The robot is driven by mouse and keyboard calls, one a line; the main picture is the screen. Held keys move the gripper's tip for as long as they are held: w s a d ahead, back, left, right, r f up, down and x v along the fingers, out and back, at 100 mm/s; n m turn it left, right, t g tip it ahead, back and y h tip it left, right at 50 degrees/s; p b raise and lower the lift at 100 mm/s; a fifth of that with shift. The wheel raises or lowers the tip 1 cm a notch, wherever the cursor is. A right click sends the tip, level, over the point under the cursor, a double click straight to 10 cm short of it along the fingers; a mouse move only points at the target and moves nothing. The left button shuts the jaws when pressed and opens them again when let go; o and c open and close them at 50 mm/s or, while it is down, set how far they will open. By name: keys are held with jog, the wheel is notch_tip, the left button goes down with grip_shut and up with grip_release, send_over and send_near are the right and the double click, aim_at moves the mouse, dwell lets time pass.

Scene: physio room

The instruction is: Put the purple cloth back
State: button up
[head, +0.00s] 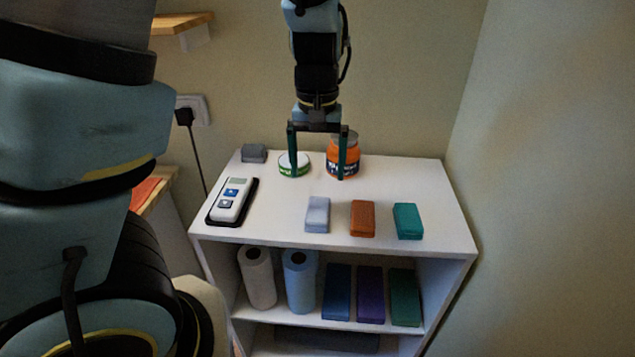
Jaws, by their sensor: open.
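A dark purple folded cloth (370,294) stands in the open shelf of the white cabinet (440,217), between a dark blue folded cloth (337,292) and a dark green one (404,297). On the cabinet top lie a pale lavender-grey folded piece (317,214), an orange-brown one (362,218) and a teal one (408,221) in a row. My gripper (317,177) points down over the cabinet top, open, with nothing between its fingers. It is behind the row in the picture, and its fingers overlap the white-green tin and the orange jar.
The white-green tin (288,165) and orange jar (349,148) stand at the back. A handheld device (232,201) on a black base is at the left, with a small grey block (254,153) behind it. Two rolls (257,278) (299,281) stand in the shelf. A wall is close on the right.

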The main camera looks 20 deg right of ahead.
jog(key=w+a+r+n, duration=0.1)
jog(key=a+n, duration=0.1)
jog(key=a, duration=1)
jog(key=w+a+n+t, duration=0.1)
jog(key=a, duration=1.1)
jog(key=shift+w+a+r+n+t, duration=0.25)
jog(key=shift+a+r+n+t, duration=0.05)
jog(key=shift+a+r+n, duration=0.1)
